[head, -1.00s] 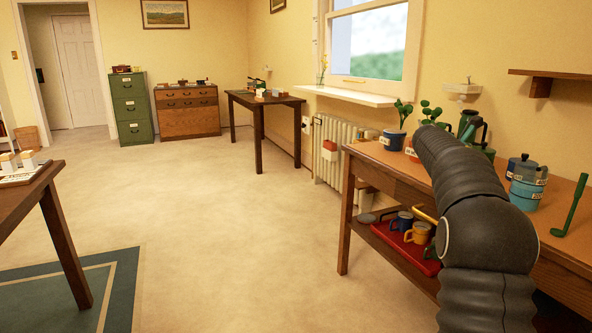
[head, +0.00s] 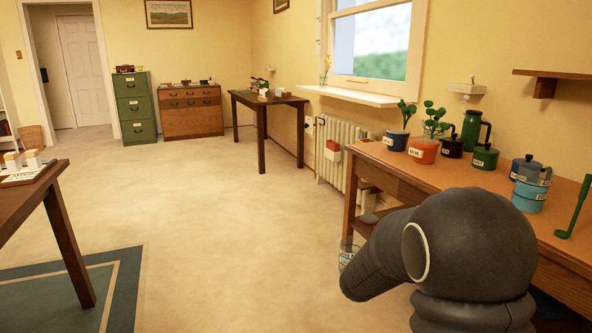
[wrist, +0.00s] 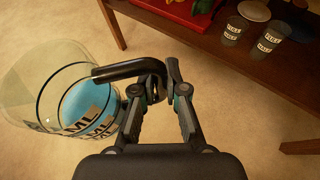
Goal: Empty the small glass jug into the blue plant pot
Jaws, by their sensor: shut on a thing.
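The small glass jug (wrist: 50,95) is clear with dark lettering and holds something light blue. My gripper (wrist: 155,80) is shut on its dark handle in the wrist view, and the jug hangs left of the fingers, above the floor. In the head view a bit of the jug (head: 347,258) shows left of my arm, lower than the desk top; my arm hides the gripper there. I cannot tell its exact tilt. The blue plant pot (head: 396,142), with a green plant and white label, stands at the far left of the desk top, apart from the jug.
An orange plant pot (head: 424,151) stands close right of the blue one. Green and blue lidded pots and a green flask (head: 472,130) stand behind and right. Labelled cylinders (wrist: 265,42) and a red tray (wrist: 185,12) are on the lower shelf.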

